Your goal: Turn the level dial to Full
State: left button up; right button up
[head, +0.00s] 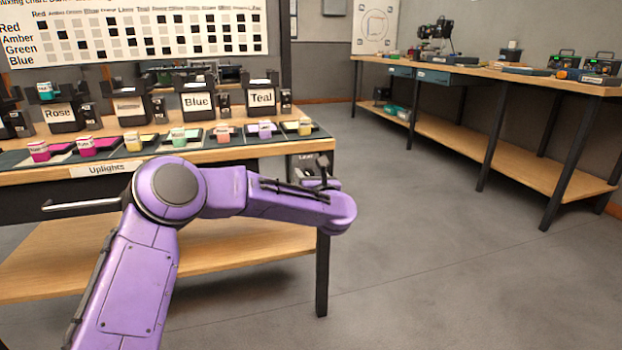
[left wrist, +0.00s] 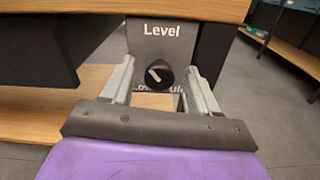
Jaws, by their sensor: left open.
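The level dial (left wrist: 160,75) is a round black knob with a white pointer mark tilted to the upper left. It sits on a grey panel marked Level (left wrist: 150,42) under the table edge. Scale lettering below the knob is partly covered; "Low" and part of "Full" seem to show. My left gripper (left wrist: 160,67) is open, one finger on each side of the knob; I cannot tell whether either touches it. In the head view my left gripper (head: 322,172) is at the table's right front corner, in front of the grey panel (head: 300,166), and hides the dial.
The wooden table (head: 222,153) carries several coloured blocks and labelled holders such as Blue (head: 198,101) and Teal (head: 262,97). A drawer-like handle (head: 85,204) juts out below its front edge. A long workbench (head: 480,72) stands at the right. The floor between is clear.

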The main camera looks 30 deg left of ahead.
pick_arm(q)
jog(key=shift+c, duration=0.3)
jog(key=c, duration=1)
jog(key=shift+o, duration=0.2)
